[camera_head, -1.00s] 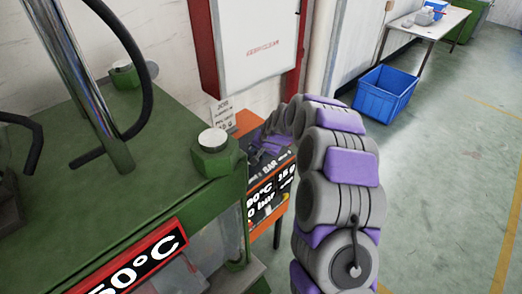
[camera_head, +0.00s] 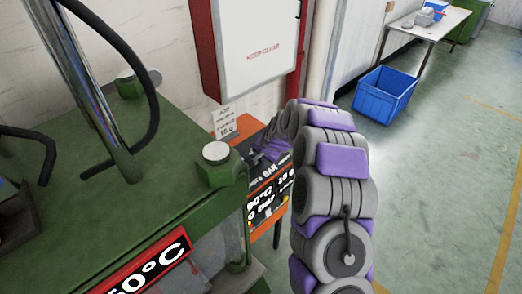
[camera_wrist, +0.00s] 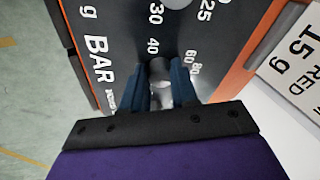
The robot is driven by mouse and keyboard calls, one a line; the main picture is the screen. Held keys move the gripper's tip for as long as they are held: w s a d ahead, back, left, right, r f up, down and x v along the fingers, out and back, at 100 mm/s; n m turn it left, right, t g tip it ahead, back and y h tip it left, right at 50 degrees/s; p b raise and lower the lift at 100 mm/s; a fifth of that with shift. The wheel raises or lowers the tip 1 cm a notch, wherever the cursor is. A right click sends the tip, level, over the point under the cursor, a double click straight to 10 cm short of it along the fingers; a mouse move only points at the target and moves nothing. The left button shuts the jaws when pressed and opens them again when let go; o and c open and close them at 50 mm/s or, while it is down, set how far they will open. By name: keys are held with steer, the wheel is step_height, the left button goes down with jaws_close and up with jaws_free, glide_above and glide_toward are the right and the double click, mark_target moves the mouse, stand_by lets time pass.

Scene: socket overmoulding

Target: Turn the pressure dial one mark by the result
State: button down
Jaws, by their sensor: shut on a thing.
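The control panel (camera_wrist: 115,15) is dark with an orange edge and white markings: "BAR" and numbers including 30, 40, 60 and 80. My gripper (camera_wrist: 160,72) is at the panel in the wrist view, its two blue fingers on either side of a small grey dial (camera_wrist: 157,68) beside the numbers 40 and 60. It is shut on the dial, which is mostly hidden between the fingers. Which mark the dial points to cannot be told. In the head view my gripper (camera_head: 262,152) reaches the panel's top, and the panel's front display (camera_head: 262,207) shows "90°C" and a bar reading, partly cut off.
A white card (camera_wrist: 299,65) reading "15 g" and "RED" stands beside the panel. The green press (camera_head: 120,215) with hex nuts and a hose is close on the left. A red-framed white cabinet (camera_head: 255,40) is behind.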

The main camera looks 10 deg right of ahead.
steer(key=m+p, duration=0.1)
steer(key=p, duration=0.1)
steer(key=m+p, duration=0.1)
steer(key=p, duration=0.1)
steer(key=r+m+p, duration=0.1)
steer(key=p, duration=0.2)
steer(key=shift+w+d+r+m+h, duration=0.1)
steer(key=shift+w+m+h, duration=0.15)
steer(key=shift+m+h, duration=0.05)
steer(key=m+p, duration=0.2)
steer(key=p, duration=0.2)
steer(key=shift+f+g+p, duration=0.2)
steer(key=shift+g+p, duration=0.1)
steer(key=shift+p, duration=0.1)
steer(key=shift+f+m, duration=0.1)
steer(key=shift+m, duration=0.2)
steer(key=c, duration=1.1)
jaws_free()
steer(key=shift+c, duration=0.2)
steer(key=shift+o, duration=1.4)
steer(key=shift+s+f, duration=0.1)
steer(key=shift+f, duration=0.05)
steer(key=v, duration=1.7)
steer(key=shift+p, duration=0.4)
